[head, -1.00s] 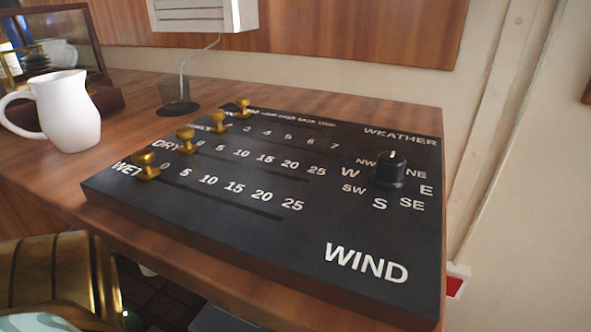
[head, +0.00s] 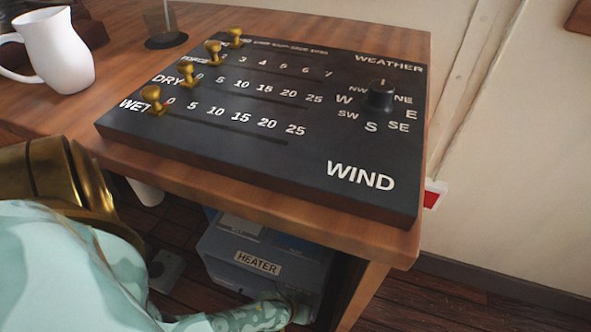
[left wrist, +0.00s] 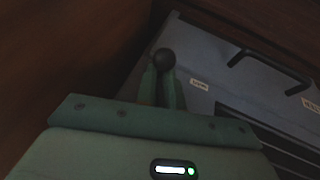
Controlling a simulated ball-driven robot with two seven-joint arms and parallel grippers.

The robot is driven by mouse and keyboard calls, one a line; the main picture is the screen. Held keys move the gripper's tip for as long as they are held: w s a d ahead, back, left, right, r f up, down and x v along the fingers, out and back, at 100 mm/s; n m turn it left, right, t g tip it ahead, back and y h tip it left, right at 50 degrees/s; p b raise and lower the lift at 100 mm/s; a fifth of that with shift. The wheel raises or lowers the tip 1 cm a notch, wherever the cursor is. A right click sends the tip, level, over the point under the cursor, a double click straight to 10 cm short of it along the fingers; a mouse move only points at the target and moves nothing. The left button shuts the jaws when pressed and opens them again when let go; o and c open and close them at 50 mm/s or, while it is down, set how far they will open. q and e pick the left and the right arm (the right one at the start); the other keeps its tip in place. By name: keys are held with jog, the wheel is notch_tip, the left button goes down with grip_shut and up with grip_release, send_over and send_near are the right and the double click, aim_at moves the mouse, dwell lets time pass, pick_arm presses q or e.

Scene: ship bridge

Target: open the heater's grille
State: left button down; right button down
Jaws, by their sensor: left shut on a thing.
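The heater (head: 225,255) is a blue-grey box with a HEATER label, standing on the floor under the table in the head view. In the left wrist view, the heater (left wrist: 205,60) shows a dark bar handle (left wrist: 270,66) and a dark slatted opening (left wrist: 262,135). My left gripper (left wrist: 163,72) is shut on a dark round knob (left wrist: 164,57) beside the heater's edge. What the knob is fixed to is hidden. In the head view my teal left forearm reaches low across the heater's front, and its fingers cannot be made out. My right gripper is in neither view.
The wooden table (head: 210,190) overhangs the heater and carries a black wind panel (head: 250,165) with brass sliders and a dial. A white jug (head: 58,50) stands at the left. A table leg (head: 362,298) is right of the heater.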

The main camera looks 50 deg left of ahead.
pick_arm(q)
jog(key=shift+s+d+f+h, duration=0.15)
jog(key=shift+s+d+h, duration=0.15)
jog(key=shift+s+h, duration=0.15)
jog(key=shift+t+h, duration=0.25)
jog(key=shift+t, duration=0.05)
jog(key=shift+d, duration=0.2)
jog(key=c, duration=1.5)
grip_release()
jog(key=shift+w, duration=0.1)
jog(key=shift+o, duration=0.2)
jog(key=shift+w+a, duration=0.1)
jog(key=shift+w, duration=0.05)
jog(key=shift+r, duration=0.25)
